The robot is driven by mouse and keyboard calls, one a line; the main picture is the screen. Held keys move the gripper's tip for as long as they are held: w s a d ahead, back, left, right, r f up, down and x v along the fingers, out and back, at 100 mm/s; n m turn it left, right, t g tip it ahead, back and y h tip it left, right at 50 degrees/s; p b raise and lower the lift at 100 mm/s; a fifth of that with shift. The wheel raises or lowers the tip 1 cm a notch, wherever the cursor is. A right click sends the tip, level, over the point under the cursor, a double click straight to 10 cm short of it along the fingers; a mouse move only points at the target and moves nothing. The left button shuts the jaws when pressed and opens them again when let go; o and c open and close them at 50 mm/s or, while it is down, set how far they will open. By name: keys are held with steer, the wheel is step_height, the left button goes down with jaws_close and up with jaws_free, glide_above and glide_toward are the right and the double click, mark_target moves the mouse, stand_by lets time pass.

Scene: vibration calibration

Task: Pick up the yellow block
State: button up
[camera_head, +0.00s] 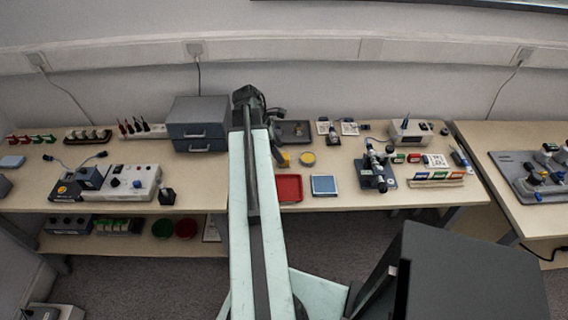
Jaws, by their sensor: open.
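A small yellow block (285,159) lies on the wooden bench, just right of my arm and behind a red tray. Its left side is partly hidden by my arm. My gripper (278,154) is open, with its dark end close to the block's left side. My arm hides much of the gripper, and I cannot tell whether a finger touches the block.
A round yellow dish (307,159) sits right of the block. The red tray (289,188) and a blue-grey pad (324,185) lie in front. A dark tray (293,131) lies behind. A grey drawer unit (198,123) stands left of my arm, a microscope-like device (376,168) to the right.

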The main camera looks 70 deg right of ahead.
mark_target(284, 156)
steer(key=b+x, duration=0.5)
steer(key=shift+w+d+f, duration=0.15)
steer(key=shift+d+f, duration=0.05)
steer(key=shift+r, duration=0.15)
jaws_close()
step_height(284, 156, up, 10)
steer(key=p, duration=1)
steer(key=shift+r+p, duration=0.2)
steer(key=shift+p, duration=0.2)
steer(key=shift+f, duration=0.1)
